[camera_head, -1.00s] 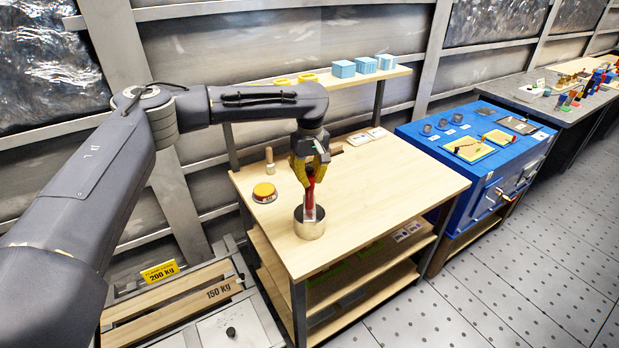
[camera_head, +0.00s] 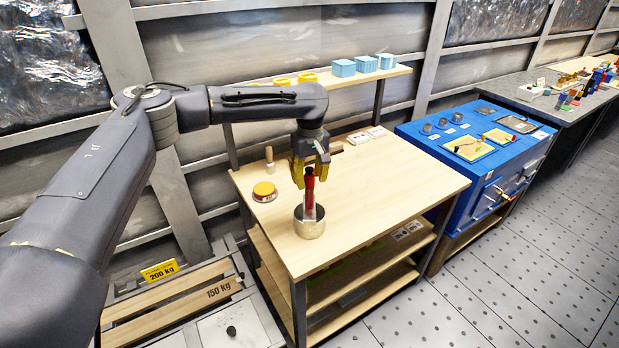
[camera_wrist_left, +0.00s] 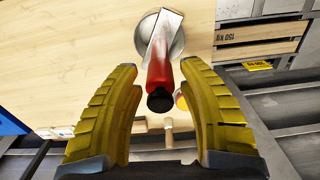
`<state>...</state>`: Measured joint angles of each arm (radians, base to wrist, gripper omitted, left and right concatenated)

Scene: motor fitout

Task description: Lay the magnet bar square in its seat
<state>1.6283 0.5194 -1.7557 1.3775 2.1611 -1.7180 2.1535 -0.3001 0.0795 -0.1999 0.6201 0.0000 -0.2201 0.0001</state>
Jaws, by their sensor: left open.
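The bar (camera_head: 310,192), seemingly the magnet bar, is red above and silver below with a black top end. It stands close to upright in a round brass-grey metal cup (camera_head: 310,228) on the wooden bench. The wrist view shows the bar (camera_wrist_left: 160,65) with its silver part reaching the cup (camera_wrist_left: 174,44); its lower end and the seat are hidden. My left gripper (camera_head: 308,181) is open above the cup. Its two yellow fingers stand on either side of the bar's black end, with gaps on both sides in the wrist view. My right gripper is not in view.
A round orange-topped object (camera_head: 264,191) and a small wooden peg-like tool (camera_head: 269,158) stand left of the cup. A rear shelf (camera_head: 300,80) holds blue boxes and yellow pieces. A blue cabinet (camera_head: 470,150) stands to the right.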

